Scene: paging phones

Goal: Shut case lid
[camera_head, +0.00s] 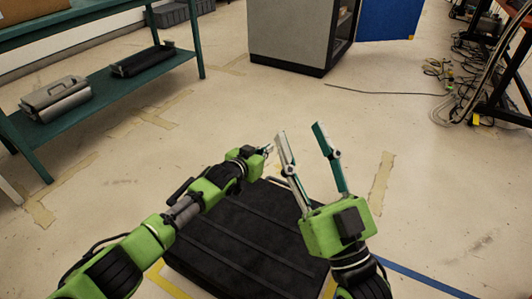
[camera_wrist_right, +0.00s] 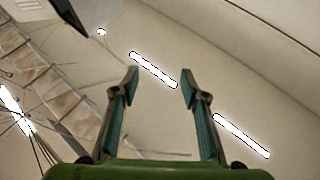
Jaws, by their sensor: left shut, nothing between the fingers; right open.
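The black ribbed case (camera_head: 235,243) lies low in front of me in the head view, its lid side facing up. No raised lid or open inside shows; its lower edge is cut off by the frame, and I cannot tell whether it is fully closed. My left gripper (camera_head: 267,150) is shut and empty, just beyond the far edge of the case. My right gripper (camera_head: 300,129) is open and empty, pointing up above the far right part of the case and hiding some of it. In the right wrist view, the open fingers (camera_wrist_right: 160,76) have nothing between them.
A green shelf unit (camera_head: 110,87) at left carries a grey metal case (camera_head: 56,98) and a dark case (camera_head: 142,60). A grey cabinet (camera_head: 287,35) stands at the back. Cables (camera_head: 452,92) lie at right. The middle floor is clear. The right wrist view shows ceiling lights (camera_wrist_right: 153,70).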

